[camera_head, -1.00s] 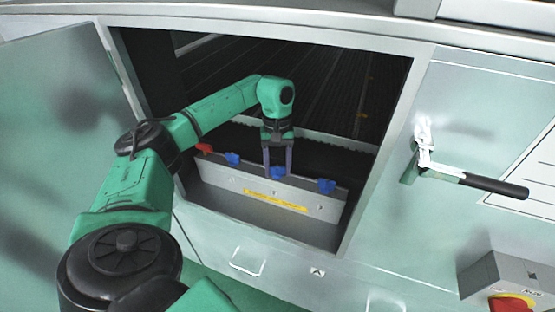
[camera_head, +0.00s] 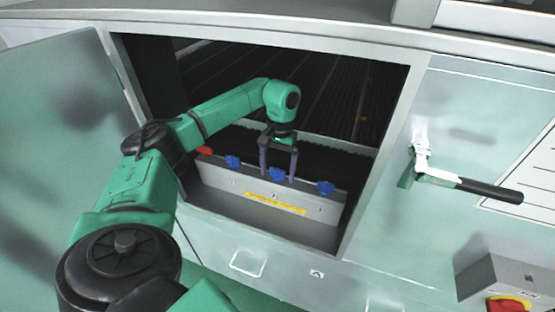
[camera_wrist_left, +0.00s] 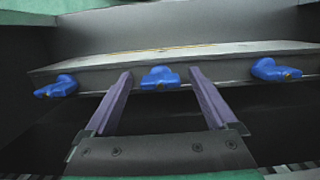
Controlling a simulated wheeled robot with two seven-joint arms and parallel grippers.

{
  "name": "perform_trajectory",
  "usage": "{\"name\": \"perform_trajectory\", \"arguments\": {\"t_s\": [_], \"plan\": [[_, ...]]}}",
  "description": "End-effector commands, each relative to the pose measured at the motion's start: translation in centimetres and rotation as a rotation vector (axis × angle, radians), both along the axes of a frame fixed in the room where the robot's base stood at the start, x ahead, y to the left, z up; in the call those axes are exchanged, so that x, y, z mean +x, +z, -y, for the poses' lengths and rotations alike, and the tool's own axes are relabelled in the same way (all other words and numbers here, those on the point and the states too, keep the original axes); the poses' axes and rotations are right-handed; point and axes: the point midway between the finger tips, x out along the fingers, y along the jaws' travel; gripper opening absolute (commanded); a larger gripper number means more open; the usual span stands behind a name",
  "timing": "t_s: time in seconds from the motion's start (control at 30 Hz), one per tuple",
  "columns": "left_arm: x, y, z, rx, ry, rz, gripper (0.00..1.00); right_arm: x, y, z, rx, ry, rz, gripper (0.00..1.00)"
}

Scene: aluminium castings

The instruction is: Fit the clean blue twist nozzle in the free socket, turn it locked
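A blue twist nozzle (camera_head: 277,174) sits at the middle position on the top edge of a grey manifold bar (camera_head: 222,180). It also shows in the left wrist view (camera_wrist_left: 160,78). My left gripper (camera_head: 279,178) is open, with one purple finger on each side of this nozzle. In the left wrist view (camera_wrist_left: 158,76) there are gaps between both fingers and the nozzle. Other blue nozzles sit at the left (camera_head: 233,161) and right (camera_head: 326,188) positions of the bar. No empty socket shows clearly. My right gripper is out of view.
A red piece (camera_head: 205,150) lies at the bar's left end. The bar stands inside a cabinet opening, with its frame (camera_head: 382,155) close on the right and an open door (camera_head: 60,110) on the left. A black-handled lever (camera_head: 490,190) sticks out at the right.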

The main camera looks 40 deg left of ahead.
Motion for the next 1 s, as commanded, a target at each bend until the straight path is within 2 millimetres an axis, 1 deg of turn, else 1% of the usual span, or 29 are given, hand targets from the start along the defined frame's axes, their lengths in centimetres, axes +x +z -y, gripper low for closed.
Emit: {"name": "perform_trajectory", "arguments": {"t_s": [0.07,0.17,0.27,0.37,0.4,0.43,0.5,0.53,0.6,0.73,0.93,0.97,1.0], "plan": [[0.1,0.2,0.0,0.0,0.001,0.001,0.91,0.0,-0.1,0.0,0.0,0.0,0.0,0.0],[0.3,1.0,0.0,0.0,0.0,0.003,0.91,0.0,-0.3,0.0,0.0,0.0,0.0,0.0],[0.5,2.6,-0.1,-0.001,0.0,0.007,0.91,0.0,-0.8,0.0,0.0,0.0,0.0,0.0],[0.9,5.2,-0.2,-0.002,0.0,0.007,0.91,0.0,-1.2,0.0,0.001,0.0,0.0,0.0],[1.0,6.3,-0.2,-0.002,-0.001,0.007,0.91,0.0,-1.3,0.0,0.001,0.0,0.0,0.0],[1.2,7.6,-0.3,-0.001,0.0,0.007,0.91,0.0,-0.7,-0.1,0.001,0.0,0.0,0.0],[1.4,9.4,-0.4,0.0,0.0,0.005,0.91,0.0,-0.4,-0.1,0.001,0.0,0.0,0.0],[1.5,10.3,-0.4,-0.001,0.0,0.004,0.91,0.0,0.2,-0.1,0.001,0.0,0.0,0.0],[1.6,11.5,-0.5,0.001,0.0,0.002,0.91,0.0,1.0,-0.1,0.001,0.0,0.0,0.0],[1.7,12.1,-0.6,0.0,-0.001,0.001,0.91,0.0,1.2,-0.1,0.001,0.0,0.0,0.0],[1.7,11.9,-0.5,-0.001,0.0,-0.001,0.91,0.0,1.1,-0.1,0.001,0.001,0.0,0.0],[1.7,11.7,-0.3,-0.004,0.001,-0.004,0.91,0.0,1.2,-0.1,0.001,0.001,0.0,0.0],[1.7,11.3,0.4,-0.014,0.007,-0.015,0.91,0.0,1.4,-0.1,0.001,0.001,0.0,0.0]]}}
